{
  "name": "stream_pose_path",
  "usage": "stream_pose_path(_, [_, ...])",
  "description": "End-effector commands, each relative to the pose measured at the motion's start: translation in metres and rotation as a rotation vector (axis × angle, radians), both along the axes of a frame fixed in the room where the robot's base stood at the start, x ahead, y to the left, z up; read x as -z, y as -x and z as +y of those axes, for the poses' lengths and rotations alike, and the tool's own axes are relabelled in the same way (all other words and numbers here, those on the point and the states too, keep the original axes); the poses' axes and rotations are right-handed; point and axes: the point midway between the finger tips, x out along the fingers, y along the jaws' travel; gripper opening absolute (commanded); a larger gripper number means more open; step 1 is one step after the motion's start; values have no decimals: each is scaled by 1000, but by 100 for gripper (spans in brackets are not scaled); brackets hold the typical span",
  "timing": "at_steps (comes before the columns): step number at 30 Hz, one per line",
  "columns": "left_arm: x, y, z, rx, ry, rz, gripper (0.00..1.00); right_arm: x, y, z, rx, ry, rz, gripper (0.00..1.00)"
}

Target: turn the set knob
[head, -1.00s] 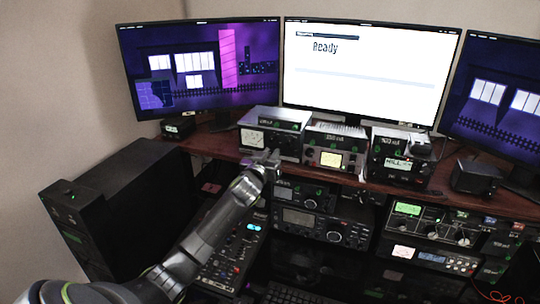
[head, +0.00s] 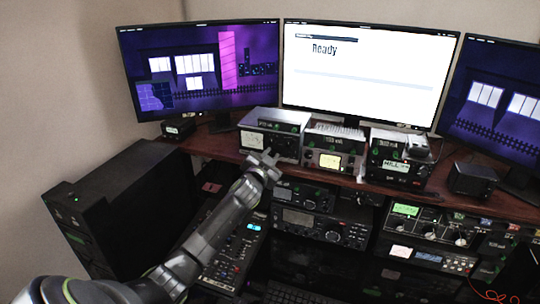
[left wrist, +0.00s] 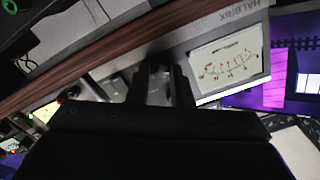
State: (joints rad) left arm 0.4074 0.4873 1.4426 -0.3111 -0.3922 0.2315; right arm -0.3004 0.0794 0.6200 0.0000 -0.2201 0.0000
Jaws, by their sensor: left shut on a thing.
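The left tuner box (head: 272,133) stands on the shelf below the middle screen. In the left wrist view the same meter (left wrist: 230,60) shows beside a HALBRIX label (left wrist: 243,13). My left gripper (head: 265,158) is at the lower front of this box. In the left wrist view its two dark fingers (left wrist: 161,85) are shut around a small dark knob (left wrist: 160,69) on the front panel. The fingers hide most of the knob, and its marking cannot be read. My right gripper is not in view.
Two more tuner boxes, a middle one (head: 333,150) and a right one (head: 397,160), stand close beside it. The wooden shelf edge (head: 215,147) runs just below. Radios (head: 320,228) fill the rack underneath. A black tower (head: 120,200) stands at left.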

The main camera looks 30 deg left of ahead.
Motion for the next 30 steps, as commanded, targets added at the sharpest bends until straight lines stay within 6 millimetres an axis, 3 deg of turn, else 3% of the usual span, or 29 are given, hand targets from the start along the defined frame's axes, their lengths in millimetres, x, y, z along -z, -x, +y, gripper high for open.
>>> stream_pose_path(21, [1, 0, 0, 0, -81, 21, 0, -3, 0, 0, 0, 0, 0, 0])
stream_pose_path(22, [1, 0, 0, 0, -81, 21, 22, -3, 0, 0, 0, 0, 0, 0])
stream_pose_path(24, [1, 0, 0, 0, -81, 21, 31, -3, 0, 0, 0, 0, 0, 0])
stream_pose_path(26, [1, 0, 0, -1, -81, 20, 39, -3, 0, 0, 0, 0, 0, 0])
stream_pose_path(30, [1, 0, 0, -1, -81, 20, 40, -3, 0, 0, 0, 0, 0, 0])
